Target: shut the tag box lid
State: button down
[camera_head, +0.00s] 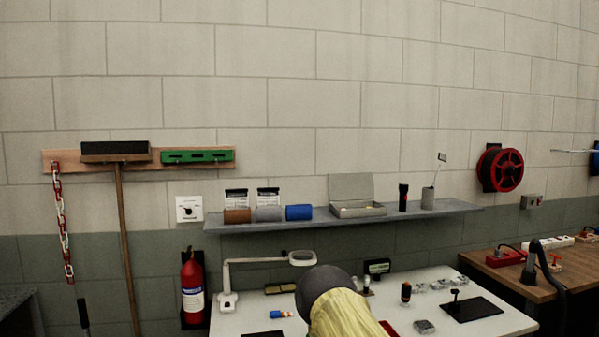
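The tag box (359,211) is a shallow grey-beige box on the wall shelf, right of its middle. Its lid (351,187) stands up at the back, so the box is open, and some pale contents show low inside. My arm, with a dark rounded joint and a yellow sleeve, rises at the bottom middle of the view, in front of the white table and below the shelf. My gripper does not show in this view.
The grey shelf (250,224) also holds brown, grey and blue rolls at left, and a dark flashlight (403,197) and a grey cup (428,198) right of the box. A magnifier lamp (302,258) stands below on the white table (450,328). A fire extinguisher (192,290) hangs at left.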

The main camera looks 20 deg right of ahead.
aim_at(349, 186)
jog(key=z, duration=1)
jog(key=i, duration=1.4)
jog(key=u, duration=0.4)
